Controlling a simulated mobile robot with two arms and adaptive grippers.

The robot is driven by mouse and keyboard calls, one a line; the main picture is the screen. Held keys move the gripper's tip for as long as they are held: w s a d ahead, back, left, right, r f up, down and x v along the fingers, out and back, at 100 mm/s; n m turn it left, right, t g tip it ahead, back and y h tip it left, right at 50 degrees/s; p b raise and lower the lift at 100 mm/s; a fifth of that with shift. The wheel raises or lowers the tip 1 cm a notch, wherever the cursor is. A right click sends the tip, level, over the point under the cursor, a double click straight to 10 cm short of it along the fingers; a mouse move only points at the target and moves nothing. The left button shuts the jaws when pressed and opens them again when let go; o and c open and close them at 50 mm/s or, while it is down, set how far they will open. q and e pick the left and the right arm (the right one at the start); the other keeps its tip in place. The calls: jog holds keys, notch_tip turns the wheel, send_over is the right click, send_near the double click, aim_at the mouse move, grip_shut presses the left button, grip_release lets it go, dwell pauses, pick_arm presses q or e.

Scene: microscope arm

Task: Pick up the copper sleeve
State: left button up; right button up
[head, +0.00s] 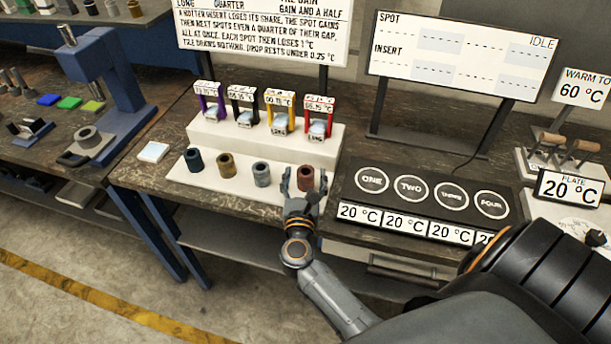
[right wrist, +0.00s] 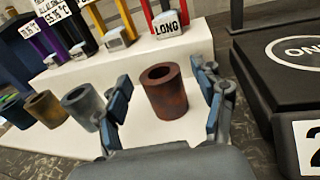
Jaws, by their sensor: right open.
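The copper sleeve (head: 306,178) is a reddish-brown hollow cylinder, upright at the right end of the row on the white stepped stand's lower step (head: 180,172). In the right wrist view the copper sleeve (right wrist: 168,95) shows between the two fingers, with its open top facing up. My right gripper (head: 301,187) is open at the front of the stand. In the right wrist view its fingers (right wrist: 164,90) are spread on either side of the sleeve, with visible gaps. My left gripper is not in view.
A grey sleeve (head: 262,173), a tan sleeve (head: 227,165) and a dark blue sleeve (head: 194,160) stand left of the copper one. Coloured labelled holders rise behind, including a red one (head: 318,118). A black plate with numbered rings (head: 350,190) lies to the right.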

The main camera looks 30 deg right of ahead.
aim_at(306, 171)
jog(key=shift+x, duration=0.8)
jog(key=shift+s, duration=0.15)
jog(key=shift+c, duration=0.8)
grip_shut()
jog(key=shift+r, duration=0.1)
jog(key=shift+r+p, duration=0.5)
jog(key=shift+p, duration=0.05)
notch_tip(306, 171, up, 3)
jog(key=shift+f+p, duration=0.25)
jog(key=shift+p, duration=0.8)
jog(key=s+a+r+p, duration=0.2)
jog(key=s+r+p, duration=0.1)
jog(key=s, duration=0.3)
jog(key=s+a+r+p, duration=0.2)
jog(key=s+r, duration=0.4)
jog(key=s, duration=0.1)
jog(key=shift+a+r+p, duration=0.15)
jog(key=shift+a+p, duration=0.25)
